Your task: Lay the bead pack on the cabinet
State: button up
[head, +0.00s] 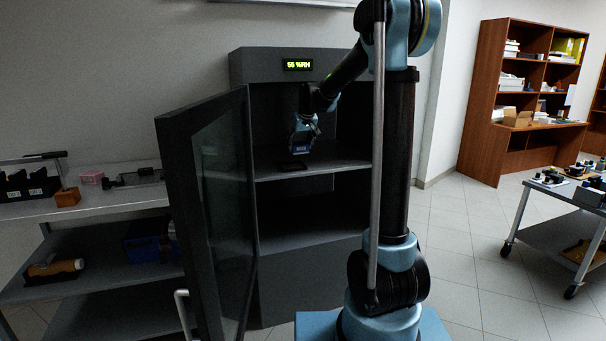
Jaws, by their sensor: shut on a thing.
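The cabinet (262,62) is dark grey, with a lit display reading about 55 %RH, and its glass door (222,190) stands open to the left. My gripper (300,148) is inside the cabinet's upper compartment, pointing down above the middle shelf (340,164). It is shut on a small bluish thing, which looks like the bead pack (299,150); the fingers hide part of it. The pack seems to be held a little above a flat dark item (293,166) on the shelf. Whether they touch is too small to tell.
A grey shelf rack (110,203) at left holds a pink box (91,177), an orange-brown block (67,197) and black holders (27,186). A wooden bookcase (490,110) and a cart (549,207) stand at right. The cabinet's lower compartment looks empty.

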aim_at(292, 152)
jog(key=a, duration=0.3)
jog(key=shift+a+f, duration=0.1)
jog(key=shift+f, duration=2.05)
jog(key=shift+f, duration=0.2)
jog(key=shift+f, duration=0.75)
jog(key=shift+f, duration=0.35)
jog(key=o, duration=1.2)
